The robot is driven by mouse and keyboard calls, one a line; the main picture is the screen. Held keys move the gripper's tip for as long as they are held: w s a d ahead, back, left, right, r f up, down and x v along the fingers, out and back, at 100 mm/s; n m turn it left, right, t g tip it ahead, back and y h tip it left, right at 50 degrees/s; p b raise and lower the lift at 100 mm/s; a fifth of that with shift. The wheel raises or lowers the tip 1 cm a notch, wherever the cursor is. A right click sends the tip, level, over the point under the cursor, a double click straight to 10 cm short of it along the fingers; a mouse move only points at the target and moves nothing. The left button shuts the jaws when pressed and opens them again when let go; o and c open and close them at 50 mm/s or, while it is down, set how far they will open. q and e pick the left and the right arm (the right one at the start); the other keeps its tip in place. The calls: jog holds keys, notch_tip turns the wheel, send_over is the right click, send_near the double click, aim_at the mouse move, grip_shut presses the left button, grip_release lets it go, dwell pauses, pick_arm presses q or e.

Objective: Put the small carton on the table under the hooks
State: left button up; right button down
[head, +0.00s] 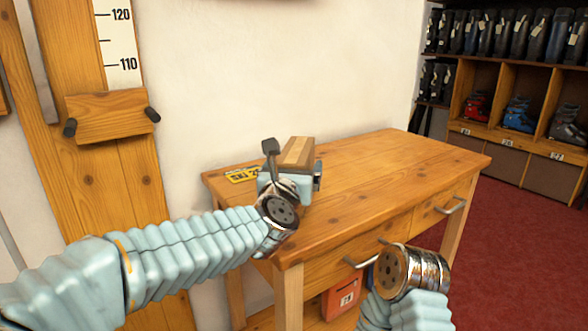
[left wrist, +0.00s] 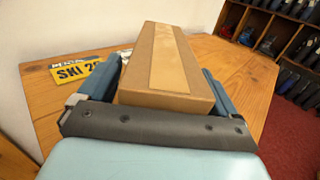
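The small carton (head: 297,152) is a brown box with a paler strip of tape along its top. My left gripper (head: 290,180) has it between its two fingers, over the back left part of the wooden table (head: 380,160). In the left wrist view the carton (left wrist: 165,75) fills most of the space between the blue fingers, pointing away from the palm. Its underside is hidden, so I cannot tell whether it touches the tabletop. No hooks show in either view. My right wrist is in front of the table's drawers; its fingers do not show clearly.
A yellow "SKI" sign (head: 243,175) lies at the table's back left edge, by the wall. A wooden height gauge with two dark pegs (head: 110,115) is on the left. A red box (head: 341,298) sits below the table. Boot shelves (head: 525,100) stand back right. The table's right half is clear.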

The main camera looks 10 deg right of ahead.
pick_arm(q)
jog(key=shift+r, duration=0.1)
jog(key=shift+s, duration=0.1)
jog(key=b+v, duration=0.2)
jog(key=v, duration=1)
